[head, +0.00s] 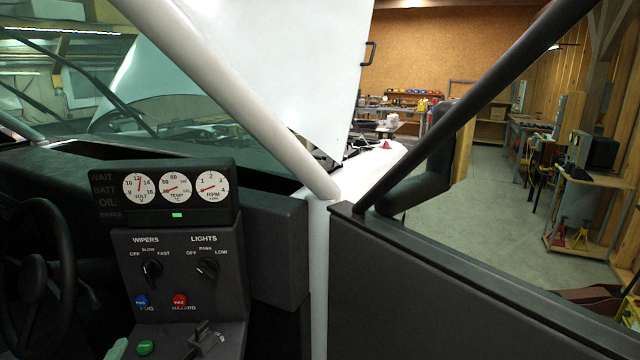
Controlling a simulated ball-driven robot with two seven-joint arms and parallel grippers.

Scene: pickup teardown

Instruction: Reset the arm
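Neither of my grippers shows in the head view, and no arm of mine can be made out. The view is from inside a pickup cab. A dark dashboard panel (215,250) carries round gauges, a wipers knob (152,268), a lights knob (207,267), a blue fog button (141,300) and a red hazard button (180,299). Below them are a green button (146,348) and a grey lever (207,340). A pale green piece (117,349) is cut off at the bottom edge; I cannot tell what it is.
A black steering wheel (68,262) is at the left. The dark door (430,290) with its sloping frame is at the right, next to a white pillar (318,270). The white hood (270,60) is raised. Outside are workbenches (595,180) and clear grey floor (490,215).

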